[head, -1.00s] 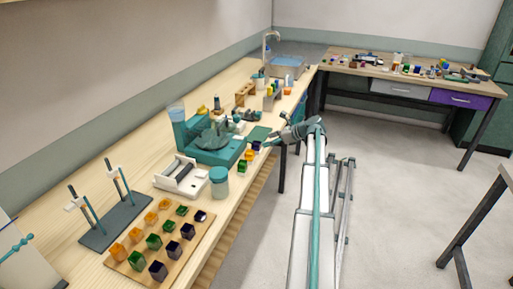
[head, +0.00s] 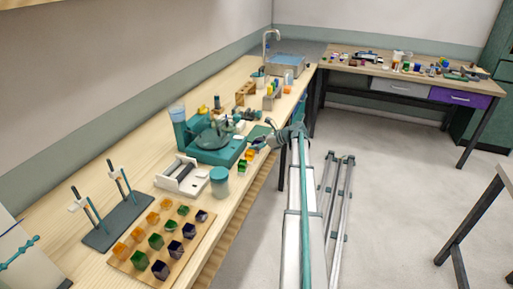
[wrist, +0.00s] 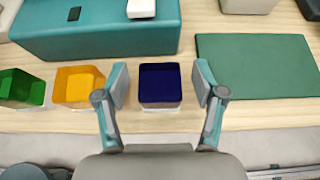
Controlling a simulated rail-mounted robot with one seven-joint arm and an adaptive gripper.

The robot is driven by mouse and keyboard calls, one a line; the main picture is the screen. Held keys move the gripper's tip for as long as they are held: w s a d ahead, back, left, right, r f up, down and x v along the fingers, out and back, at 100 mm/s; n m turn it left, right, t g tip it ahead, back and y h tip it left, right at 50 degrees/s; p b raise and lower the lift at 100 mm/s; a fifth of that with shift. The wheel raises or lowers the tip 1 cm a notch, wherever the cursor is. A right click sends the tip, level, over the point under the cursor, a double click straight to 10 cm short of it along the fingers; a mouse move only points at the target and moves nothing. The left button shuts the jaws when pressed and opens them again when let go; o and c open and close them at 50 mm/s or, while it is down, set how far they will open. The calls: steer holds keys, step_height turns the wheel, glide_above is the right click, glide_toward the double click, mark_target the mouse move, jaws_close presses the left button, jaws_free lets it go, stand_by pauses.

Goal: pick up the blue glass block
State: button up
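The blue glass block (wrist: 160,84) stands on the wooden bench in the middle of the wrist view, dark blue with a paler base. My gripper (wrist: 161,86) is open, with one finger on each side of the block and a small gap visible on both sides. In the head view my gripper (head: 264,143) is at the bench's front edge, and it largely hides the blue block there. An orange glass block (wrist: 77,86) stands just left of the left finger, and a green glass block (wrist: 22,88) is further left.
A teal machine base (wrist: 95,35) lies behind the blocks. A flat green mat (wrist: 255,68) lies to the right of the right finger. In the head view, a wooden board (head: 196,237) holds several glass blocks near the front, beside a teal-lidded jar (head: 220,181).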

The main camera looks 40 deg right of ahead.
steer(key=c, duration=1)
jaws_close()
steer(key=shift+r, duration=0.15)
